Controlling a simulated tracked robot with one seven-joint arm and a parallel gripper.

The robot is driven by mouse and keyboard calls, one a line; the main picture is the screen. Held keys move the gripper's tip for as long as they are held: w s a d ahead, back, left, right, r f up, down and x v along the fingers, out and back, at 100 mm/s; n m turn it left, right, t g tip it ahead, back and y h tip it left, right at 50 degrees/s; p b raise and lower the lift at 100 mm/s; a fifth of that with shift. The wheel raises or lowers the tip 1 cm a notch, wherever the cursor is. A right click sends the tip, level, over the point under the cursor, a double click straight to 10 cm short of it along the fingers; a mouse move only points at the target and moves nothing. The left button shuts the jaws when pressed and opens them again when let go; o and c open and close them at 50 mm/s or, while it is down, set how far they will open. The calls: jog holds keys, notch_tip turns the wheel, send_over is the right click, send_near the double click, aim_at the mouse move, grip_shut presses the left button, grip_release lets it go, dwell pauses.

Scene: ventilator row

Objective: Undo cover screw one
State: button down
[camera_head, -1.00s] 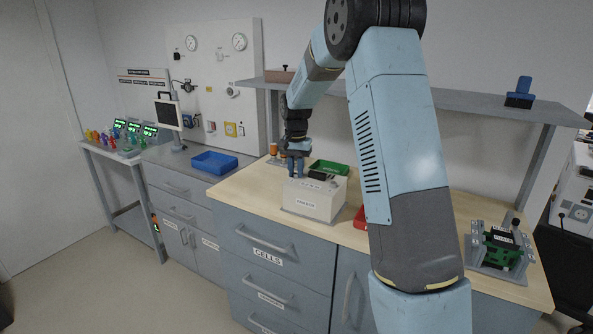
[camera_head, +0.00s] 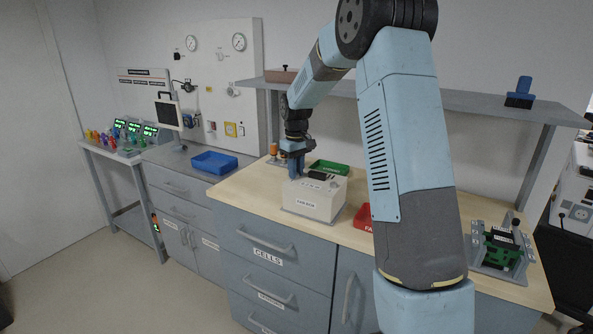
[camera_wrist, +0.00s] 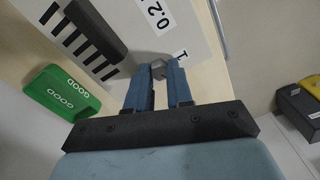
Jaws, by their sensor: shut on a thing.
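The white fan box (camera_head: 313,203) stands on the wooden bench top in the head view, with a black part on its top. My gripper (camera_head: 296,174) points down over the box's far left corner. In the wrist view the box's top face (camera_wrist: 165,25) fills the upper part, with a black slotted strip and printed marks "0.2" and "1". My gripper (camera_wrist: 159,75) is shut on a small grey cover screw (camera_wrist: 158,66) beside the "1" mark. The fingers hide part of the screw, and I cannot tell whether it is still seated in the box.
A green bin (camera_wrist: 62,92) marked GOOD lies beside the box; it also shows behind it in the head view (camera_head: 331,166). A red bin (camera_head: 363,216) is partly behind my arm. A blue tray (camera_head: 214,162) sits on the left counter. A shelf (camera_head: 460,105) runs above the bench.

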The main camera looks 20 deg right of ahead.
jog(key=n, duration=0.6)
jog(key=shift+w+r, duration=0.1)
jog(key=shift+n, duration=0.3)
dwell(0.3)
jog(key=c, duration=1)
grip_release()
notch_tip(320, 180, up, 14)
jog(key=shift+f, duration=0.25)
